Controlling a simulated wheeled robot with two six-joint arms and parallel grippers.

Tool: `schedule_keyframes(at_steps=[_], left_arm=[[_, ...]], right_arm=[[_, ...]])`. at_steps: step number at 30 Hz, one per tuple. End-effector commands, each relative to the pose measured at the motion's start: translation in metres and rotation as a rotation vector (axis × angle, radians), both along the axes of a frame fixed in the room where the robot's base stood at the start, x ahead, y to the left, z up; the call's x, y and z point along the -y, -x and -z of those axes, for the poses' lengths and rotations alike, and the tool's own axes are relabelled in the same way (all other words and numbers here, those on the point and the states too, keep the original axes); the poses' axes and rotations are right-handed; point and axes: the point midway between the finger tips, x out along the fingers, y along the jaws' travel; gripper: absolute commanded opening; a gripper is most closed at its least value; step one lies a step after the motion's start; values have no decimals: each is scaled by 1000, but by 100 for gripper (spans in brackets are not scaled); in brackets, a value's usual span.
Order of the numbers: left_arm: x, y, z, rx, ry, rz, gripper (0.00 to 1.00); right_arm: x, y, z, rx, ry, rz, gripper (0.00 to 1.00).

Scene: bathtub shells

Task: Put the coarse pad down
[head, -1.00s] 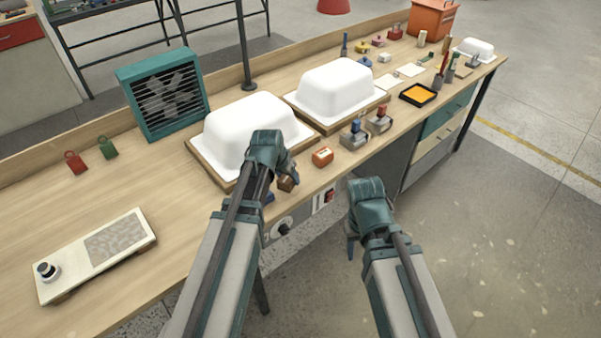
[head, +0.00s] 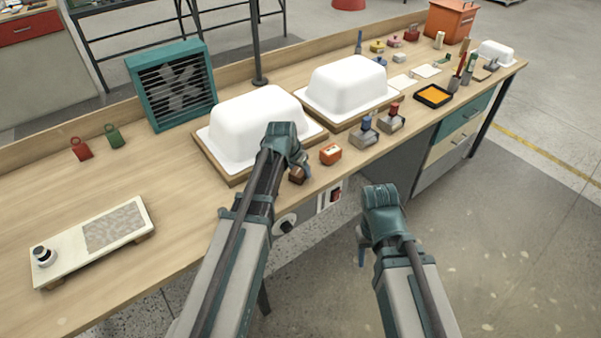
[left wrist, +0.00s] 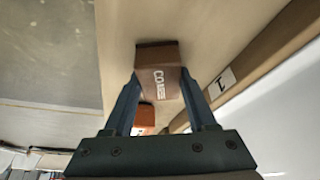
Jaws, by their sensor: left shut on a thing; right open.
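The coarse pad is a brown block (left wrist: 158,68) with white lettering, partly cut by the fingers in the left wrist view. My left gripper (left wrist: 160,95) is shut on it, one dark finger on each side. In the head view the brown pad (head: 297,176) shows under my left gripper (head: 300,170), close to the bench's front edge, in front of the nearer white tub shell. I cannot tell whether it touches the bench top. My right gripper (head: 362,250) is open and empty, out in front of the bench and mostly hidden behind its own wrist.
An orange block (head: 330,154) sits just right of the brown pad. The nearer white shell (head: 252,125) stands on a wooden board behind it. Two small grey-based tools (head: 365,132) stand farther right. The bench top (head: 150,185) at left is largely clear.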

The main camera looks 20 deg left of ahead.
Motion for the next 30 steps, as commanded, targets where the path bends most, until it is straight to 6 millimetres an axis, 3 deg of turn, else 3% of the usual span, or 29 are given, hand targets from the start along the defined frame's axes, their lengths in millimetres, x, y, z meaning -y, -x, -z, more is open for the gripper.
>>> schedule_keyframes(at_steps=[6, 7, 12, 23, 30], left_arm=[[0, 0, 4, 0, 0, -1, 13], [0, 0, 3, 0, 0, -1, 61], [0, 0, 2, 0, 0, -1, 87], [0, 0, 0, 0, 0, -1, 87], [-1, 6, -17, 0, 0, -1, 87]], right_arm=[[0, 0, 4, 0, 0, 0, 50], [0, 0, 3, 0, 0, 0, 50], [0, 0, 2, 0, 0, 0, 50], [0, 0, 0, 0, 0, 0, 50], [0, 0, -17, 0, 0, 0, 50]])
